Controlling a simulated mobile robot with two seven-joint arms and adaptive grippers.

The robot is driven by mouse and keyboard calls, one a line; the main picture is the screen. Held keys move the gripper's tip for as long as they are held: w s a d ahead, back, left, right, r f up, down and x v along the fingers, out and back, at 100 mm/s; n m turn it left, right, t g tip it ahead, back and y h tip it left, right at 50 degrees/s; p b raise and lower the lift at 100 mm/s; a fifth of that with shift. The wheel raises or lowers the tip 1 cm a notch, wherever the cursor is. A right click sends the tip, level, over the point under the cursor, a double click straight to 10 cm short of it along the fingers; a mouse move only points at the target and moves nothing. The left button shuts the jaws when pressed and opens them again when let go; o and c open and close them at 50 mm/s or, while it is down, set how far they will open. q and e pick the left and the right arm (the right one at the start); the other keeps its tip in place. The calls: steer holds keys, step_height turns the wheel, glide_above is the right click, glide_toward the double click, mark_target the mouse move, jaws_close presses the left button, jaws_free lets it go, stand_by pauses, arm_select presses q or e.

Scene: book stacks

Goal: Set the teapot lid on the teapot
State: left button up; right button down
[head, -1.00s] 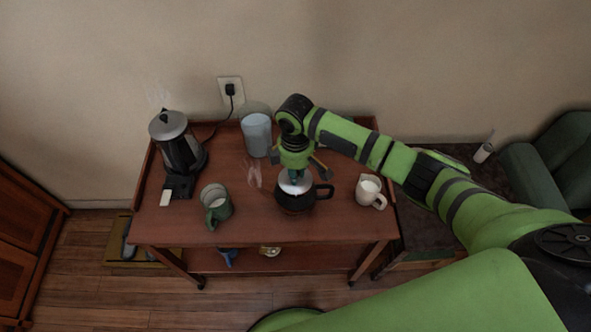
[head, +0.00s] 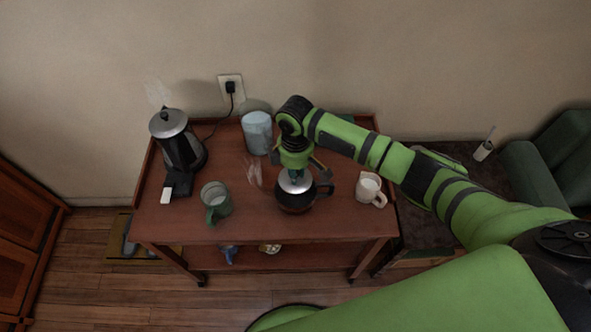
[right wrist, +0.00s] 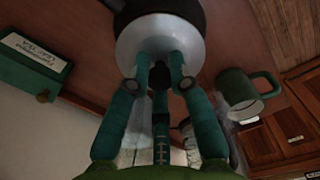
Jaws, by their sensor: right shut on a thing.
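The dark teapot (head: 290,203) with a black handle stands upright near the middle of the wooden cart top. My right gripper (head: 295,172) points down over it and is shut on the silver teapot lid (head: 296,186). In the right wrist view, the fingertips (right wrist: 160,72) pinch at the middle of the pale lid (right wrist: 150,35), with the dark teapot (right wrist: 191,10) behind it. The lid covers the teapot's mouth from above. I cannot tell whether it rests on the rim or hovers just over it. My left gripper is not in view.
A green mug (head: 216,203) stands left of the teapot and a white mug (head: 369,188) right. A kettle (head: 178,142), by a wall socket, and a pale blue canister (head: 257,133) stand behind. A green labelled box (right wrist: 33,63) shows in the wrist view. The cart's front is clear.

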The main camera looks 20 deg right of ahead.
steer(key=shift+f, duration=0.35)
stand_by(0.4)
steer(key=shift+c, duration=2.4)
jaws_free()
steer(key=shift+r, duration=0.1)
step_height(320, 180, up, 5)
steer(key=p, duration=0.6)
steer(key=shift+r, duration=0.1)
steer(key=shift+r+p, duration=0.95)
steer(key=shift+r, duration=0.35)
